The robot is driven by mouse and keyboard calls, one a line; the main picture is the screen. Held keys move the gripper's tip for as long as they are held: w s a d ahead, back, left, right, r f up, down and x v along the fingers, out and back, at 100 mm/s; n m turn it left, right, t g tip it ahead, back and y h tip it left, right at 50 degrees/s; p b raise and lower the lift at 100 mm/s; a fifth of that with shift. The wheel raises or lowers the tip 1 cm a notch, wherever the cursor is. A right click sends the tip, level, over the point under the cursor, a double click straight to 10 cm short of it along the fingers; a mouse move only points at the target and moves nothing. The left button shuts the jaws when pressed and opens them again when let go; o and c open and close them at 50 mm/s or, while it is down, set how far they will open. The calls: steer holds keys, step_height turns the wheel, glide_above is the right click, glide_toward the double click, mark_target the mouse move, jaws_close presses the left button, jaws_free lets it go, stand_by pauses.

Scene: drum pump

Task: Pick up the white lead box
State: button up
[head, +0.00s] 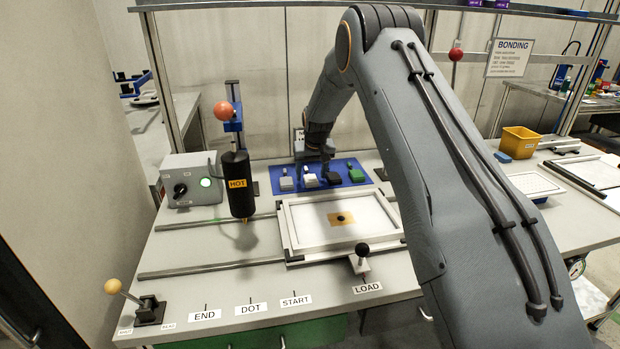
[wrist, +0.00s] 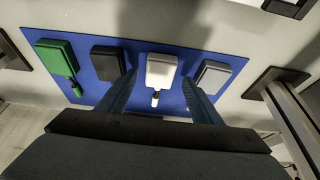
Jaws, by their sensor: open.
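In the head view the white box (head: 311,181) shows small on the blue mat (head: 347,164) at the back of the bench. My gripper (wrist: 159,92) is open, with one finger on each side of the white box. The fingers appear apart from it; I cannot tell their exact height. In the head view my gripper (head: 315,160) hangs over the mat.
A dark box (wrist: 107,62) and a green box (wrist: 57,57) lie left of the white one in the wrist view, and a grey box (wrist: 212,74) lies close on the right. A black hot cylinder (head: 238,198) and a white-framed tray (head: 290,232) stand nearby.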

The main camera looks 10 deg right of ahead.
steer(key=shift+x, duration=0.8)
